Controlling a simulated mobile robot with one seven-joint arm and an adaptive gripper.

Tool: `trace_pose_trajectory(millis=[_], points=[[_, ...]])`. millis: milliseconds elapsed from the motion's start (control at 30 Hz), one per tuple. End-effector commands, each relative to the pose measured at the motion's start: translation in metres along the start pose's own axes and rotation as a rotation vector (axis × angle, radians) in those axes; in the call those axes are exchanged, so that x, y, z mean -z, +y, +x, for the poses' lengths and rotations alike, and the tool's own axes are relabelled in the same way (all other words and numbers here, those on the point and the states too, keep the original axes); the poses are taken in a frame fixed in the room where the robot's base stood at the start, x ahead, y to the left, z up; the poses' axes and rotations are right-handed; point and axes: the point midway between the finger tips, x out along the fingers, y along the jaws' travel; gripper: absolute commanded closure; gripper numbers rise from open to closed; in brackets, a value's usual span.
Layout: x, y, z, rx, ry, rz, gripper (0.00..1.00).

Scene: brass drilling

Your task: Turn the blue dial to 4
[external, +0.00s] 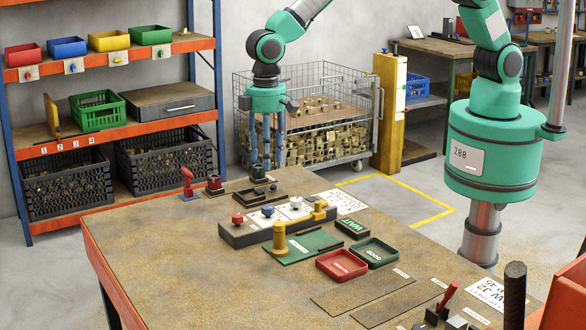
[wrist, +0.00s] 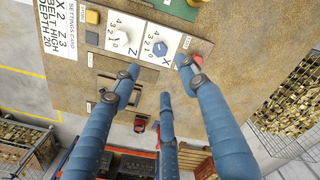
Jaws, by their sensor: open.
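The blue dial (external: 267,211) sits on a dark control box (external: 240,237) on the workbench. In the wrist view, the blue dial (wrist: 160,47) is on a white plate marked X with numbers 0 to 4; I cannot tell its setting. A white dial (external: 296,202) stands beside it, on the plate marked Z in the wrist view. My gripper (external: 266,160) points down beyond the box, with its blue fingers apart and empty. In the wrist view, my gripper (wrist: 158,75) has its fingertips just short of the dials, not around either one.
A red knob (external: 237,217) and a yellow block (external: 320,208) flank the dials. A yellow post (external: 279,238) stands in front on a green mat. Red and green trays (external: 342,264) lie to the right. The bench's front left is clear.

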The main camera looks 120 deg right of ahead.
Motion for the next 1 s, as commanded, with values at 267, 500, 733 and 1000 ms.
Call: trace_pose_trajectory(millis=[267,500,733,1000], points=[[-0.001,0.000,0.017,-0.001,-0.003,0.000,0.56],[-0.001,0.000,0.050,-0.001,-0.004,0.000,0.56],[-0.001,0.000,0.087,-0.001,-0.003,0.000,0.56],[-0.001,0.000,0.123,-0.001,-0.002,0.000,0.56]])
